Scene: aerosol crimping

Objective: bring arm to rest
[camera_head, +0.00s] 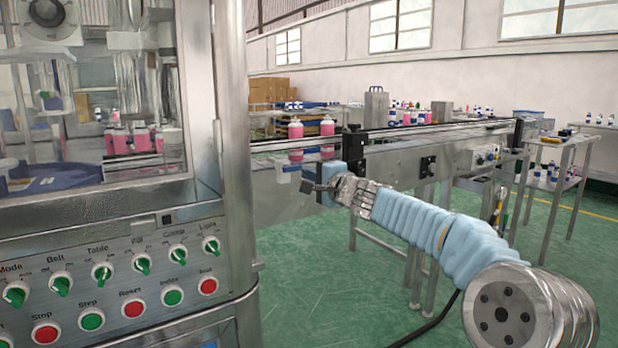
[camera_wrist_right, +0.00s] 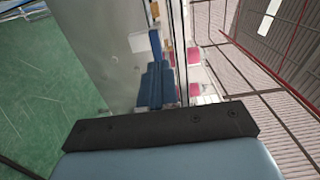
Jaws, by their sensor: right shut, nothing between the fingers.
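My right arm (camera_head: 430,226), in a pale blue sleeve, comes in from the lower right of the head view and reaches left. My right gripper (camera_head: 308,187) is shut and empty, close to the front of the conveyor and right of the machine's steel post. I cannot tell whether it touches anything. In the right wrist view, a dark bar and blue cover of my own wrist fill the bottom. My left arm and gripper are not in view.
A steel machine with a control panel (camera_head: 110,270) of green knobs and coloured buttons stands at left. Pink bottles (camera_head: 296,130) stand on the conveyor (camera_head: 395,160) behind my arm. A steel side table (camera_head: 556,150) stands at right. Green floor (camera_head: 330,300) is clear below.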

